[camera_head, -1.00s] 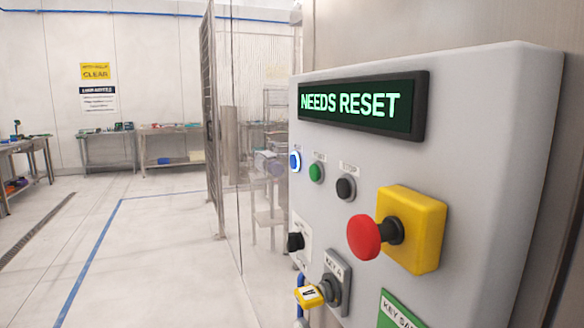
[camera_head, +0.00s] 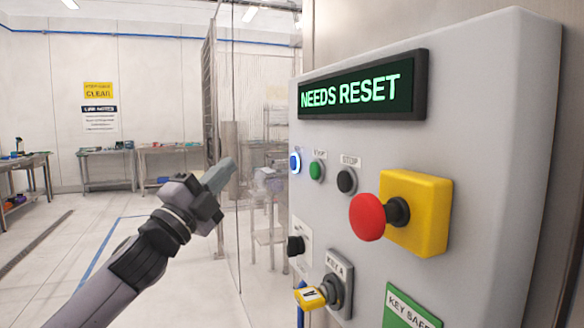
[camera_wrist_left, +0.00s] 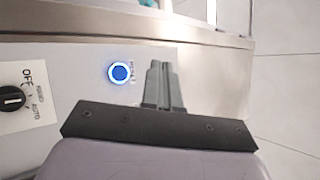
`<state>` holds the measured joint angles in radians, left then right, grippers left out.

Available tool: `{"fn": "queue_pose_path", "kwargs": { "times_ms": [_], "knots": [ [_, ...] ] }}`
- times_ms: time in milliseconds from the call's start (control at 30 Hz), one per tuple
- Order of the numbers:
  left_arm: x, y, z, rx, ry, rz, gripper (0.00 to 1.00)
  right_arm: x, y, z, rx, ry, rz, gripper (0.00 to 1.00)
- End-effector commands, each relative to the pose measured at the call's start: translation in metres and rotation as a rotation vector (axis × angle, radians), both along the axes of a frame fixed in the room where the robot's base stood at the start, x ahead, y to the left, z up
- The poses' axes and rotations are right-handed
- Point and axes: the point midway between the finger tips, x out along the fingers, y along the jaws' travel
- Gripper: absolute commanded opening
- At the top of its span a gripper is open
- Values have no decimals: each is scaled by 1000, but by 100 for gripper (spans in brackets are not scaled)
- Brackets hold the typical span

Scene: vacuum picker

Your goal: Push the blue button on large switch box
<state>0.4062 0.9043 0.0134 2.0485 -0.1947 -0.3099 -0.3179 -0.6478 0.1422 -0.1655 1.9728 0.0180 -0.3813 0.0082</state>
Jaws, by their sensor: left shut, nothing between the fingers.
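The large grey switch box (camera_head: 480,150) fills the right of the head view. Its display (camera_head: 362,90) reads NEEDS RESET in green. The blue button (camera_head: 295,163) is lit, at the box's left edge, left of a green and a black button. In the left wrist view the blue button (camera_wrist_left: 120,73) shows as a glowing ring left of the fingertips. My left gripper (camera_head: 222,172) is shut and empty. In the head view it is left of the blue button, apart from it. The left wrist view shows its closed fingers (camera_wrist_left: 158,68). My right gripper is not in view.
A red mushroom button (camera_head: 367,217) on a yellow block sticks out from the box. A yellow-tagged key (camera_head: 311,297) and a black selector knob (camera_head: 296,245) sit below. A clear panel and mesh fence stand behind my gripper. Benches line the far wall.

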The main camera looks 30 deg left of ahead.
Motion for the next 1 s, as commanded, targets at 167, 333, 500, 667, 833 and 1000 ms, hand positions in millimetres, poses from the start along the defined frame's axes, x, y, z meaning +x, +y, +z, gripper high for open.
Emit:
{"fn": "queue_pose_path", "kwargs": {
  "times_ms": [167,333,500,667,833,1000],
  "knots": [
    [0,0,0,-1,0,-1,0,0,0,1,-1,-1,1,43],
    [2,-1,0,-4,1,-1,0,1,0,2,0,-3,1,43],
    [13,-9,2,-8,0,-2,0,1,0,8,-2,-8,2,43],
    [30,-25,2,-8,0,-2,0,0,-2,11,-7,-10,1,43],
    [48,-42,2,-6,1,-2,0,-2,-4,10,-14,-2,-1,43],
    [61,-51,0,-5,1,-1,0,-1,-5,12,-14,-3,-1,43]
  ]
}}
